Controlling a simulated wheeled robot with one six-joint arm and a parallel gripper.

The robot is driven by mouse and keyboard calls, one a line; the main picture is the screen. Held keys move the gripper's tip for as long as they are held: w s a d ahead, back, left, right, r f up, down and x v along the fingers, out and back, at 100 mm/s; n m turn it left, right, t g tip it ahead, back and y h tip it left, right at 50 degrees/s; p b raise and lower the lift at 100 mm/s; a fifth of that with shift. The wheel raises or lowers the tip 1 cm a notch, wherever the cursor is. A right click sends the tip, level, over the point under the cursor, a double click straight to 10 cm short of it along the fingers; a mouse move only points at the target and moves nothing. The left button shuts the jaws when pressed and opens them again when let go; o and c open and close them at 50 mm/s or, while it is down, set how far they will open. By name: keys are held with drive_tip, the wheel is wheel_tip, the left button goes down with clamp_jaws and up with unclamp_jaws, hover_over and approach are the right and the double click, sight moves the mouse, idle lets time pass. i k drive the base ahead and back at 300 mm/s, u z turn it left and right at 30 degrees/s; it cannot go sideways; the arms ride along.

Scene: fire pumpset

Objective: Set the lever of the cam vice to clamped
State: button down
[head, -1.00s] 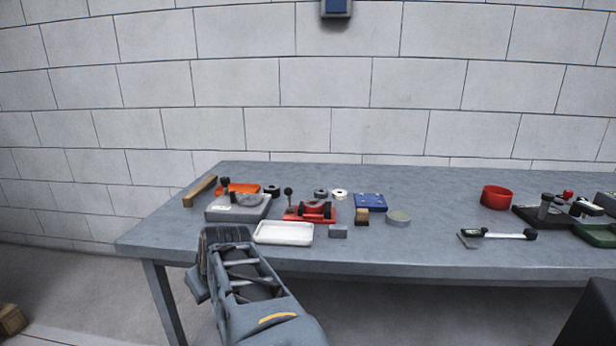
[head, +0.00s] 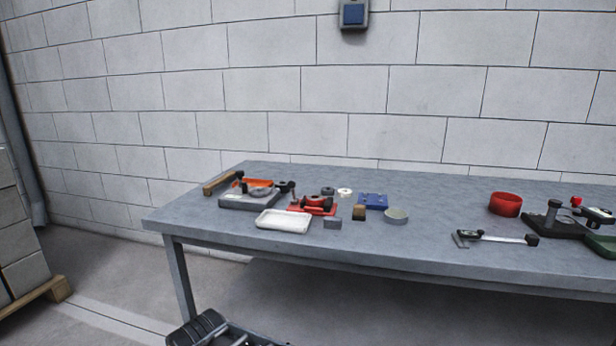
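No label marks the cam vice. A red fixture (head: 318,208) with dark round parts stands on the left half of the bench, and a dark ball-ended lever shows at its left end. A grey block fixture (head: 248,200) stands to its left, with a round part on top and a dark knob. Which of these is the cam vice, and how its lever is set, I cannot tell for sure. My gripper (head: 200,328) is low at the bottom edge, in front of and below the bench, apart from everything on it. It is partly cut off, and its opening is unclear.
The bench (head: 420,242) holds a white tray (head: 284,220), a blue block (head: 373,201), a red ring (head: 505,204), a metal bar tool (head: 495,239) and a dark fixture (head: 550,224). A pallet of boxes (head: 25,255) stands at left.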

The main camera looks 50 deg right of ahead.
sight(291, 185)
drive_tip(key=u, duration=1.5)
drive_tip(key=k, duration=0.1)
drive_tip(key=z, duration=2.2)
